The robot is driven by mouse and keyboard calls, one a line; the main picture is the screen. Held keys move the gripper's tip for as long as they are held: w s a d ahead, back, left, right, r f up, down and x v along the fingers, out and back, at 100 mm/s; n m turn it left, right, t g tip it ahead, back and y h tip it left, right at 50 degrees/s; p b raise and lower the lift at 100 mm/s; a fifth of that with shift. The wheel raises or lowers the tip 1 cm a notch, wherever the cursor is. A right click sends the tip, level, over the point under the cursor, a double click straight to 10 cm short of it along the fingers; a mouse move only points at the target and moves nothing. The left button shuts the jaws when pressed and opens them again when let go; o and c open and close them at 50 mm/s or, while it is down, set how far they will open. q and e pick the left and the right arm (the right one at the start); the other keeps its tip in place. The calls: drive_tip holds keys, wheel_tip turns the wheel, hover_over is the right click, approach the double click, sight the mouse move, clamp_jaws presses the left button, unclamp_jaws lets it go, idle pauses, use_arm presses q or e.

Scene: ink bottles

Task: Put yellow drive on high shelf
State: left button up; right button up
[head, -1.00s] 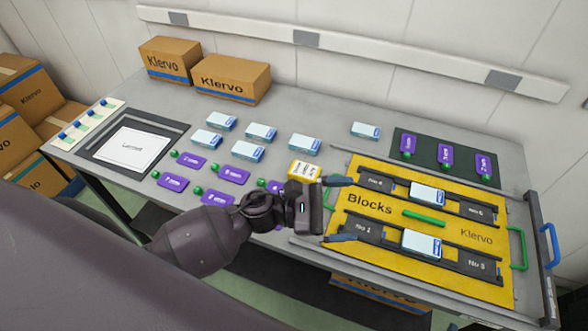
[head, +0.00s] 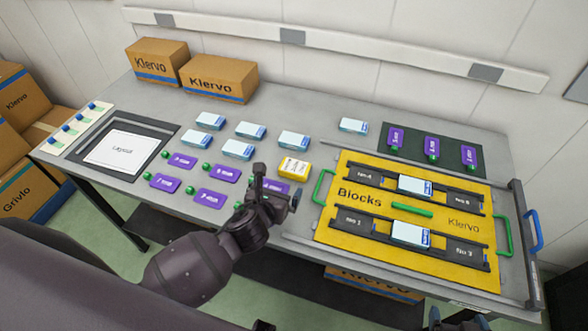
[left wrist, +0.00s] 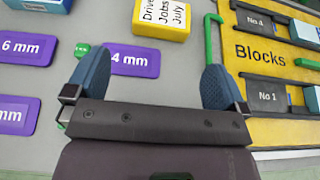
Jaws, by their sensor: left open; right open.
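The yellow drive is a small yellow box with a white label reading "Drive Jobs July" (head: 293,169). It lies on the grey table, left of the yellow Blocks board, and shows at the top of the left wrist view (left wrist: 160,22). My left gripper (head: 278,185) is open and empty, just on the near side of the yellow box and apart from it. In the left wrist view a purple 4 mm card (left wrist: 130,60) lies between its blue fingertips (left wrist: 155,78). My right gripper (head: 457,321) shows only partly at the bottom edge, open. A high shelf is not clearly seen.
The yellow Blocks board (head: 350,230) with white-blue boxes lies right. Several white-blue boxes (head: 293,139) and purple cards (head: 211,198) lie left and behind. Cardboard boxes (head: 219,80) stand at the back. A pale rail (head: 390,52) runs along the wall.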

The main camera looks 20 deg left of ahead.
sight(294, 168)
use_arm(q)
drive_tip(key=x, duration=1)
drive_tip(key=shift+w+d+r+b, duration=0.15)
drive_tip(key=shift+w+r+b, duration=0.05)
drive_tip(key=shift+w+b, duration=0.15)
drive_tip(key=c, duration=0.8)
drive_tip(key=shift+r, duration=0.1)
